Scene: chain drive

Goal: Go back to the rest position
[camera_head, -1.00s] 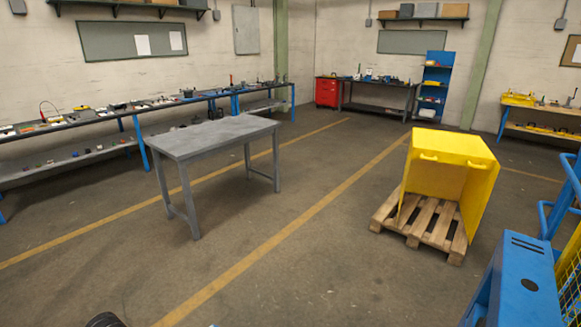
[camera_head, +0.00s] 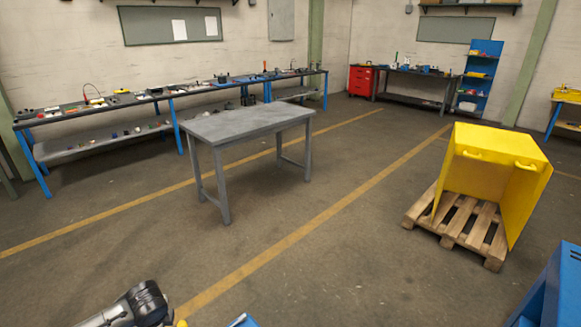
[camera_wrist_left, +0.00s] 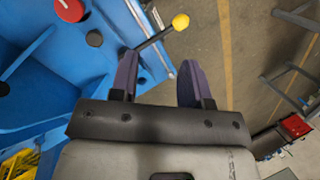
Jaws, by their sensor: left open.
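My left gripper (camera_wrist_left: 158,72) shows in the left wrist view with its two dark fingers apart and nothing between them. A black lever with a yellow ball knob (camera_wrist_left: 180,22) shows just beyond the fingertips. I cannot tell how far apart they are. The lever is by a blue machine (camera_wrist_left: 60,70) with a red knob (camera_wrist_left: 68,10). In the head view, a part of my arm (camera_head: 135,305) shows at the bottom left, but no gripper fingers. My right gripper is in neither view.
A bare grey table (camera_head: 245,124) stands mid-floor. A yellow bin (camera_head: 490,165) sits on a wooden pallet (camera_head: 455,230) at the right. A blue structure (camera_head: 550,295) fills the lower right corner. A long workbench (camera_head: 140,97) lines the left wall.

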